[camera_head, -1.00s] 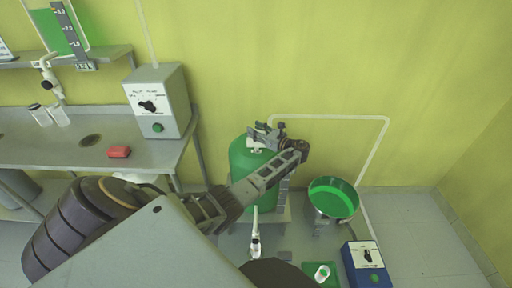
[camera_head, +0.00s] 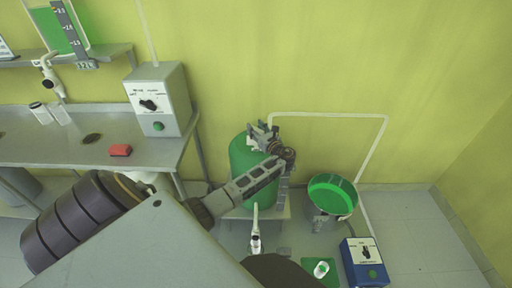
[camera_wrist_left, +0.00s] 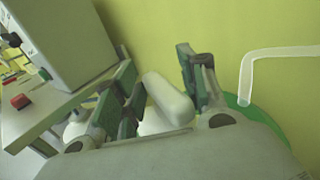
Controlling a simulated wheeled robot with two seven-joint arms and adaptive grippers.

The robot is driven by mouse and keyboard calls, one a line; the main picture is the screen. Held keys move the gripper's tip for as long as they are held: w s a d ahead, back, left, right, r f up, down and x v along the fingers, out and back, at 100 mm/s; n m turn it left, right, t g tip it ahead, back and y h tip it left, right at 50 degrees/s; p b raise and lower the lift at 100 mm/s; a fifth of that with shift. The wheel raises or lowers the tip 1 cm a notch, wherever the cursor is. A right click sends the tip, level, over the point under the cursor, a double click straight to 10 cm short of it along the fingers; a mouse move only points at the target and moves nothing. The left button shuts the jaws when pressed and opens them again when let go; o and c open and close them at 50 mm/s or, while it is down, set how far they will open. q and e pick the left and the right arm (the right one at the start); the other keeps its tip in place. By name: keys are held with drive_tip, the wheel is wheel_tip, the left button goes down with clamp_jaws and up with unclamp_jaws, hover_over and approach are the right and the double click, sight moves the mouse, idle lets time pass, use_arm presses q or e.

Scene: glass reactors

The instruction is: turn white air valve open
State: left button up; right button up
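The green tank (camera_head: 243,166) stands on a low stand by the wall. My left gripper (camera_head: 262,138) is over its top and hides most of the fittings there. A rounded white handle (camera_wrist_left: 170,98), apparently the air valve, shows in the left wrist view. It lies between the spread fingers of the left gripper (camera_wrist_left: 165,85), closer to the left finger. The gripper is open, and I see a gap between the handle and the right finger. Whether the left finger touches the handle is unclear. My right gripper is not in view.
A white pipe (camera_head: 330,116) runs from the tank top along the wall. A green-filled pot (camera_head: 332,195) and a blue control box (camera_head: 363,262) stand to the right. A bench with a grey control box (camera_head: 158,100) and a red object (camera_head: 120,150) is on the left.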

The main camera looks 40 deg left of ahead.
use_arm(q)
drive_tip(key=shift+m+t+h+b, duration=0.35)
drive_tip(key=shift+m+t+h, duration=0.95)
drive_tip(key=shift+t, duration=0.8)
drive_tip(key=shift+m+t+h+b, duration=1)
drive_tip(key=shift+m+t+h, duration=0.5)
drive_tip(key=shift+m+t, duration=0.45)
drive_tip(key=v, duration=1.2)
drive_tip(key=shift+p, duration=0.45)
